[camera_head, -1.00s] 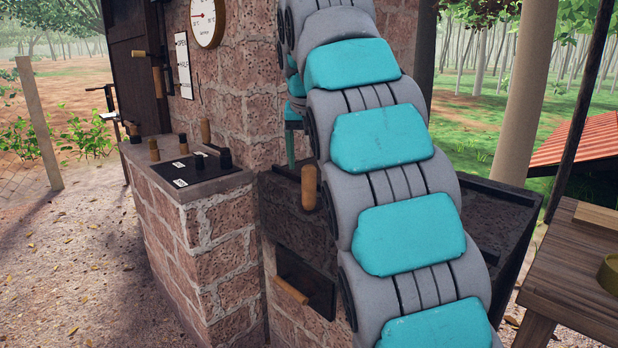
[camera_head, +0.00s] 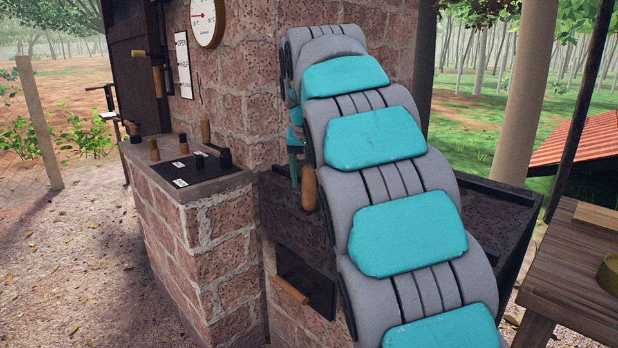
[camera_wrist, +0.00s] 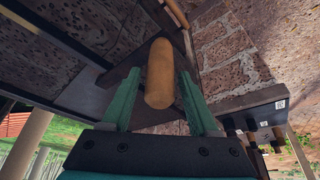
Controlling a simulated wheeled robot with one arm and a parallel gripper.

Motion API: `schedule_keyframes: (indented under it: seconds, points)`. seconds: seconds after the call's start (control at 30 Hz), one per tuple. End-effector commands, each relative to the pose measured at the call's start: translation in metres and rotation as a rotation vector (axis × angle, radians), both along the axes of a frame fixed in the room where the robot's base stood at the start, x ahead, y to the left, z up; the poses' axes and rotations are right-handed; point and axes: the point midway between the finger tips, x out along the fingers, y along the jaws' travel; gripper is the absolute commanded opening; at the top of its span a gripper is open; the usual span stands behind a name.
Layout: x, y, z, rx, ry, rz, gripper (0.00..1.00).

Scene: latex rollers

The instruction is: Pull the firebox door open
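A dark metal door (camera_head: 318,288) with a slanting wooden handle (camera_head: 291,290) is set low in the brick wall and looks shut. I take it as the firebox door. Above it, an upright wooden grip (camera_head: 308,188) stands at a dark metal ledge. In the wrist view, upside down to the head view, this grip (camera_wrist: 160,75) lies between the teal fingers of my gripper (camera_wrist: 162,100), with gaps on both sides. The lower handle (camera_wrist: 177,12) shows farther off at the top edge. My gripper (camera_head: 295,165) is open, partly hidden behind my arm in the head view.
A brick counter (camera_head: 220,235) with a black switch panel (camera_head: 185,172) and several knobs juts out at left. A dark metal trough (camera_head: 495,215) lies behind my arm at right. A wooden table (camera_head: 575,285) stands at far right. The leaf-strewn ground at left is clear.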

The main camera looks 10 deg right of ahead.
Motion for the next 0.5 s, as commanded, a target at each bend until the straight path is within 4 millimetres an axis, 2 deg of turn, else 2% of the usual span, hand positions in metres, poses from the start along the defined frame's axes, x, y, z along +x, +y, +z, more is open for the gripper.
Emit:
schedule_keyframes:
  seconds: [0.07, 0.5]
  points:
    - [0.0, 0.0, 0.0, 0.0, 0.0, 0.0, 0.5]
    - [-0.0001, 0.0001, 0.0, 0.0, 0.0, 0.0, 0.0]
